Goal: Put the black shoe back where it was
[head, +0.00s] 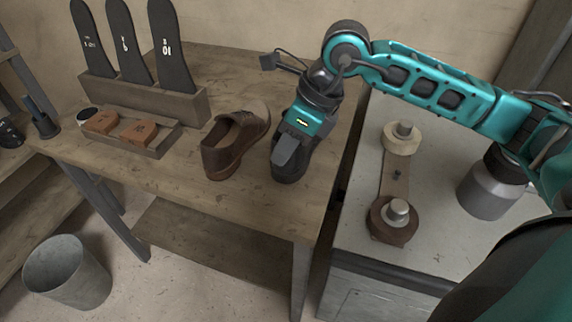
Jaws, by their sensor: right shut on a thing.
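The black shoe (291,173) is at the right part of the wooden table (190,216), beside a brown shoe (236,138). My right gripper (288,152) comes down from above and is shut on the black shoe. The gripper and wrist hide much of the shoe's upper part. The shoe looks upright, with its sole at or close to the table top; I cannot tell whether it touches. My left gripper is not in view.
A wooden rack (143,99) with dark sole-shaped boards stands at the back left, before it a tray (155,150) with orange-brown blocks. A metal bucket (65,272) stands on the floor.

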